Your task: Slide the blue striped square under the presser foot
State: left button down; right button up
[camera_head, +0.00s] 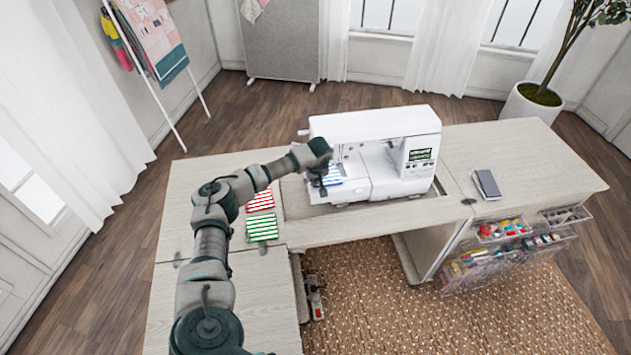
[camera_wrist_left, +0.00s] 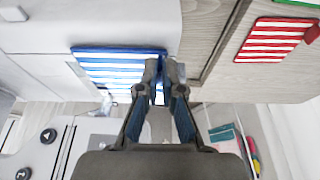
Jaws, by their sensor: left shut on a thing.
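The blue striped square (camera_head: 333,177) lies at the left end of the white sewing machine (camera_head: 390,130), on its bed, partly covered by my gripper. In the left wrist view the blue striped square (camera_wrist_left: 108,57) shows its stripes to the left of the fingers. My left gripper (camera_head: 321,183) is shut on the near edge of this square, and its fingertips (camera_wrist_left: 164,82) pinch it in the wrist view. The presser foot is too small to make out clearly in the head view. My right gripper is not in view.
A red striped square (camera_head: 261,200) and a green striped square (camera_head: 262,228) lie on the cabinet top (camera_head: 180,205), left of the machine. A dark grey notebook-like item (camera_head: 486,184) lies at the right. Clear bins (camera_head: 480,262) hang at the cabinet's front right.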

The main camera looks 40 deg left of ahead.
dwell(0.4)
pick_arm(q)
jog(key=c, duration=1.2)
grip_release()
jog(key=shift+c, duration=0.2)
jog(key=v, duration=1.1)
jog(key=shift+r, duration=0.4)
